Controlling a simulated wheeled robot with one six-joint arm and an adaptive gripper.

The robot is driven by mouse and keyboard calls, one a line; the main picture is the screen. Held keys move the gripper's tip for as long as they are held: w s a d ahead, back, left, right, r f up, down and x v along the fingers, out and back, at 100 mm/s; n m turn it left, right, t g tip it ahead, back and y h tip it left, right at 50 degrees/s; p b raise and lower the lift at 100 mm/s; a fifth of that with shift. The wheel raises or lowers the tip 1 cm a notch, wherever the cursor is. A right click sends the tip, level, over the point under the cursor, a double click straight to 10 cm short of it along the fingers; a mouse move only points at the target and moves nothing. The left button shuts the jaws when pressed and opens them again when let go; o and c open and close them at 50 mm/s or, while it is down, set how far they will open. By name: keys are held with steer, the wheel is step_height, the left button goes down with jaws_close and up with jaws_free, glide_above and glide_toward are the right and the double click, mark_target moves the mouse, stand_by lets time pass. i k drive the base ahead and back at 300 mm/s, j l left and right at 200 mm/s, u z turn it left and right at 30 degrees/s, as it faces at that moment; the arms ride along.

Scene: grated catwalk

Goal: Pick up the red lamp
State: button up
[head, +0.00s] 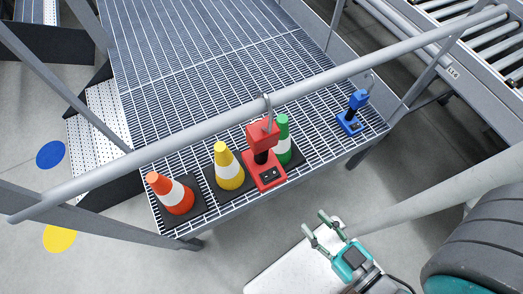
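My gripper (324,226) is below and to the right of the lamp in the picture, outside the catwalk. Its two fingers are spread apart with nothing between them.
A grey handrail (200,130) crosses over the catwalk's front. An orange cone (170,193), a yellow cone (228,167) and a green cone (283,140) crowd the lamp. A blue lamp (354,112) stands apart at right. A roller conveyor (490,50) is at far right.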

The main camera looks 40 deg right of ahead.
mark_target(263, 135)
steer(key=k+j+z, duration=0.1)
steer(key=k+j, duration=0.15)
steer(key=k, duration=0.25)
steer(key=k+j+z, duration=0.1)
steer(key=k, duration=0.45)
steer(key=k+j+z, duration=0.1)
steer(key=k+j, duration=0.2)
steer(key=k, duration=0.2)
